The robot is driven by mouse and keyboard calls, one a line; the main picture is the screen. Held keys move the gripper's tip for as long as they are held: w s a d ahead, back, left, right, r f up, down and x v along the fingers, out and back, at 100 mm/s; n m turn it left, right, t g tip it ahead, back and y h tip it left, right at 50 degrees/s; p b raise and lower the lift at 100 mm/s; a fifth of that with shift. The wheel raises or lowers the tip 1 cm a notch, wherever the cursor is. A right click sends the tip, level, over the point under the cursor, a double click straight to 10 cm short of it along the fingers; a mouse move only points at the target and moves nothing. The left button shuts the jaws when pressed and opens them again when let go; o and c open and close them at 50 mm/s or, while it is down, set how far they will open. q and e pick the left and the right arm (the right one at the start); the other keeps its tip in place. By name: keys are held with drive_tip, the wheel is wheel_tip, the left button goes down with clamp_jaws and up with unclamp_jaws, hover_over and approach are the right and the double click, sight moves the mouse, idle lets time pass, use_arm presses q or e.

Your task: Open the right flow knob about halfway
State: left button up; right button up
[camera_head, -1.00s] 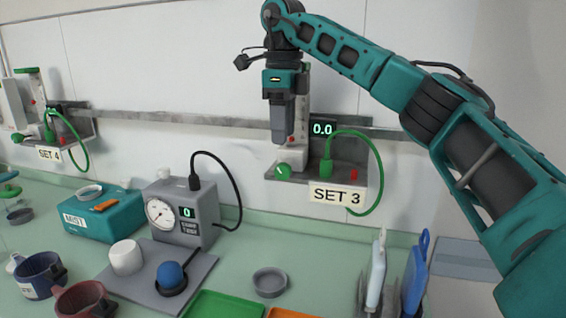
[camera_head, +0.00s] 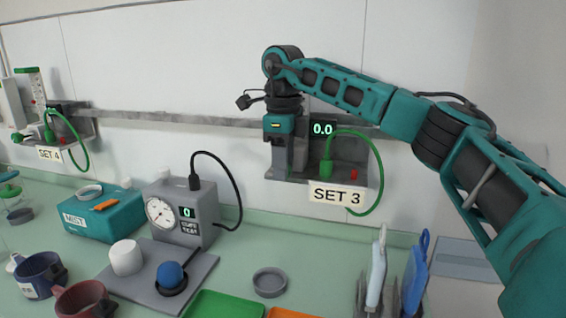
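The right flow unit, labelled SET 3 (camera_head: 337,195), is a grey wall bracket with a small display (camera_head: 322,129) reading 0.0. A green plug (camera_head: 326,168) with a looped green cable and a small red part stand on its shelf. My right gripper (camera_head: 279,174) points straight down at the left end of this shelf. Its fingers cover the spot of the round green knob, which is hidden now. I cannot tell whether they touch or grip the knob. My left gripper is not in view.
A similar unit, SET 4 (camera_head: 50,154), hangs at the far left. Below stand a grey gauge box (camera_head: 188,225) with a black cable, a teal MIST box (camera_head: 105,222), mugs, a grey dish (camera_head: 270,282) and a holder with blue and white tools. The wall above is clear.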

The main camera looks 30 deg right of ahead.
clamp_jaws()
drive_tip(key=shift+a+f, duration=0.1)
drive_tip(key=shift+a, duration=0.05)
drive_tip(key=shift+w+a+f+g+h, duration=0.1)
drive_tip(key=shift+w+g+h, duration=0.05)
drive_tip(key=shift+g+h, duration=0.7)
drive_tip(key=shift+w+a+g+h, duration=0.1)
drive_tip(key=shift+w+g+h, duration=0.05)
drive_tip(key=shift+g+h, duration=0.65)
drive_tip(key=shift+w+a+f+g+h, duration=0.15)
drive_tip(key=shift+g+h, duration=0.2)
drive_tip(key=shift+g, duration=0.25)
drive_tip(key=shift+s+f+g+h, duration=0.1)
drive_tip(key=shift+g+h, duration=0.2)
drive_tip(key=shift+g, duration=0.25)
drive_tip(key=shift+o, duration=0.2)
unclamp_jaws()
drive_tip(key=o, duration=0.3)
drive_tip(key=shift+r, duration=0.2)
drive_tip(key=shift+r, duration=0.1)
